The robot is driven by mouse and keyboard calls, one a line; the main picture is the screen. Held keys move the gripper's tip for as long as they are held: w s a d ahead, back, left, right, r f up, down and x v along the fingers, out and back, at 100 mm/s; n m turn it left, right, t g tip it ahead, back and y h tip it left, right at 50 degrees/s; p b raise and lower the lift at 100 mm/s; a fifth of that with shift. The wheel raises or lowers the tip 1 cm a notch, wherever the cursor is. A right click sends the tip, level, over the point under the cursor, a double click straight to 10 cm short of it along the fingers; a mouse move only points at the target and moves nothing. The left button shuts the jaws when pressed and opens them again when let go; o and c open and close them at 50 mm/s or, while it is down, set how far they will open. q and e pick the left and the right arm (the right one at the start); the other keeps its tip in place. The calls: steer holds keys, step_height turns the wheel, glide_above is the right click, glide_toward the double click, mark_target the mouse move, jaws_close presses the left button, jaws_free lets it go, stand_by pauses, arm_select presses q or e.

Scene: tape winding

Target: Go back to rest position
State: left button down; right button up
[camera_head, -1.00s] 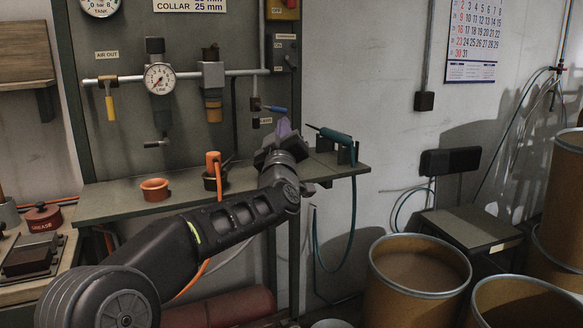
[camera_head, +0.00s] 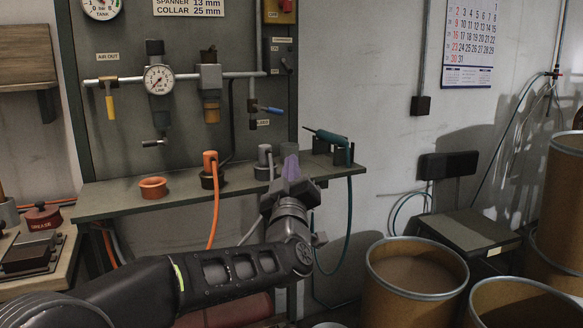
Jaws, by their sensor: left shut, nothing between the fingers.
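My left arm comes in from the lower left. My left gripper (camera_head: 290,170) is shut and empty, with purple-tinted fingertips pointing up. It is in front of the front edge of the grey workbench shelf (camera_head: 120,203), right of its middle. Its wrist hides part of the shelf edge and the post below. My right gripper does not show.
On the shelf stand an orange ring (camera_head: 153,188), an orange-hosed fitting (camera_head: 211,170), a grey fitting (camera_head: 264,160) and a teal tool (camera_head: 330,137) in a holder. Brown drums (camera_head: 415,290) and a low stool (camera_head: 475,230) stand at the right.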

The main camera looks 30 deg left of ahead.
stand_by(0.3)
